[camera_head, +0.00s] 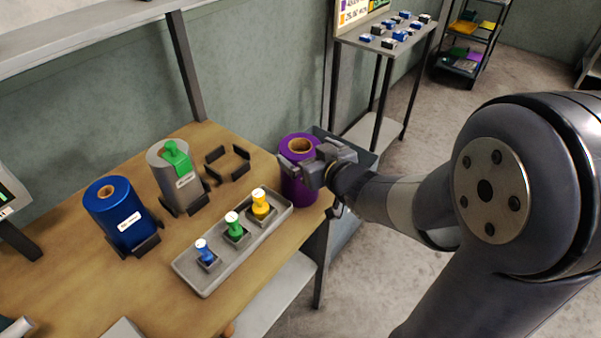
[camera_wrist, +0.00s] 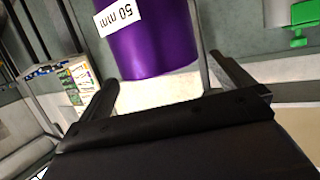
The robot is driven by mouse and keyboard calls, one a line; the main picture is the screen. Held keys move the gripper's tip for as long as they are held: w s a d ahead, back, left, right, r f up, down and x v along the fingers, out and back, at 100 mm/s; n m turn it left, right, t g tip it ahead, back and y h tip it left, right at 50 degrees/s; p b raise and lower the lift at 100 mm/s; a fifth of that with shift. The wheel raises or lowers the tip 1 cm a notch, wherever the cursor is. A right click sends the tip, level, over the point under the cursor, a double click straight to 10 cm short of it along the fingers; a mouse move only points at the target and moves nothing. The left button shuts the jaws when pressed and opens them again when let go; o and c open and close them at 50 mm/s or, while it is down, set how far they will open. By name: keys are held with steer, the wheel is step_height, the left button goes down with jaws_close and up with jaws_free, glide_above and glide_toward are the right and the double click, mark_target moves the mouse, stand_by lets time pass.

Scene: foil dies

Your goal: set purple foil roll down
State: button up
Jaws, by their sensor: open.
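The purple foil roll (camera_head: 299,188) stands upright at the right end of the wooden table, close to the edge and beside the grey tray's far end. My gripper (camera_head: 308,165) is at its upper part, with its open fingers around its near side. In the wrist view, the purple roll (camera_wrist: 150,45) shows a white label reading "50 mm" upside down. The gripper's two fingers (camera_wrist: 163,75) are spread apart at its two sides. Whether either finger touches the roll cannot be told.
A blue roll (camera_head: 122,218) and a silver roll (camera_head: 178,185) with a green piece on top stand in dark holders. An empty dark holder (camera_head: 228,173) sits behind the grey tray (camera_head: 225,268), which carries blue, green and yellow handled pieces. A side table (camera_head: 385,45) stands behind.

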mark_target(296, 144)
steer(key=shift+x, duration=2.3)
steer(key=shift+d+f, duration=0.1)
steer(key=c, duration=1.8)
steer(key=shift+c, duration=0.6)
